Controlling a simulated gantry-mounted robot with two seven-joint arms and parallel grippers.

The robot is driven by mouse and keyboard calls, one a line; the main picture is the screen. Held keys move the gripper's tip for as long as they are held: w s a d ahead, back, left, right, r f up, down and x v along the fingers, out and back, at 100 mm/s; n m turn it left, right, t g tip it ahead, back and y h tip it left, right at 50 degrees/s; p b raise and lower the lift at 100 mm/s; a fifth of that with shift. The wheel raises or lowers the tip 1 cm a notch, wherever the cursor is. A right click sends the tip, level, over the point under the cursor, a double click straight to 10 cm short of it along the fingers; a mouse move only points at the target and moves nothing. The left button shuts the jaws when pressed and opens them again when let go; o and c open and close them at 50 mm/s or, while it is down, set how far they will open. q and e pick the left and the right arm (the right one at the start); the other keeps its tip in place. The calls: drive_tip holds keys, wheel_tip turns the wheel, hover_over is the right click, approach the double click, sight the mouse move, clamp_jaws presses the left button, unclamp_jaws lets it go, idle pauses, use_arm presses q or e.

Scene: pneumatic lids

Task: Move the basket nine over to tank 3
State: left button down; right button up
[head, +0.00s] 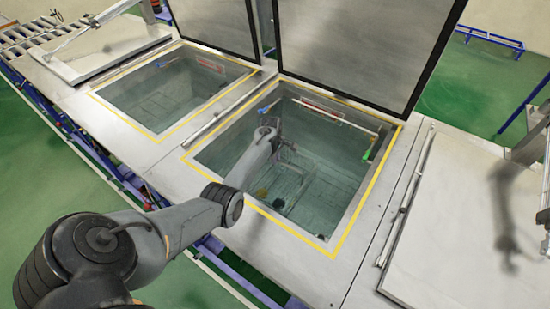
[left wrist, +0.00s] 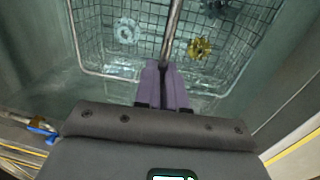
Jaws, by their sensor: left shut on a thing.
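A wire-mesh basket (left wrist: 105,42) fills the upper part of the left wrist view. It holds a pale ring-shaped part (left wrist: 127,32), a brass-coloured gear (left wrist: 199,48) and a dark gear (left wrist: 215,8). My left gripper (left wrist: 165,66) is shut on the basket's metal handle bar (left wrist: 174,22). In the head view my left arm reaches down into the open middle tank (head: 330,150), with the basket (head: 290,180) low inside it, blurred by the liquid. I see no number on the basket or tanks. My right gripper is not in view.
A second open tank (head: 165,92) lies to the left, with no basket clearly visible in it. Raised lids (head: 365,40) stand behind both open tanks. Closed lids lie at the far left (head: 105,45) and right (head: 475,220). Yellow-lined rims surround the openings.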

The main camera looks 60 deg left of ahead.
use_arm(q)
drive_tip(key=shift+f+b, duration=0.65)
drive_tip(key=shift+f, duration=0.4)
idle(0.4)
drive_tip(key=c, duration=1.4)
unclamp_jaws()
drive_tip(key=shift+o, duration=1.3)
drive_tip(key=shift+d, duration=0.1)
drive_tip(key=shift+r, duration=0.1)
drive_tip(key=shift+r, duration=0.3)
drive_tip(key=r+p, duration=0.5)
drive_tip(key=r, duration=0.2)
drive_tip(key=r+p, duration=0.5)
drive_tip(key=r, duration=0.3)
drive_tip(key=s+r+p, duration=0.1)
drive_tip(key=r+p, duration=0.4)
drive_tip(key=r, duration=0.2)
drive_tip(key=shift+d+r+p, duration=0.1)
drive_tip(key=shift+r+p, duration=0.05)
drive_tip(key=shift+p, duration=0.2)
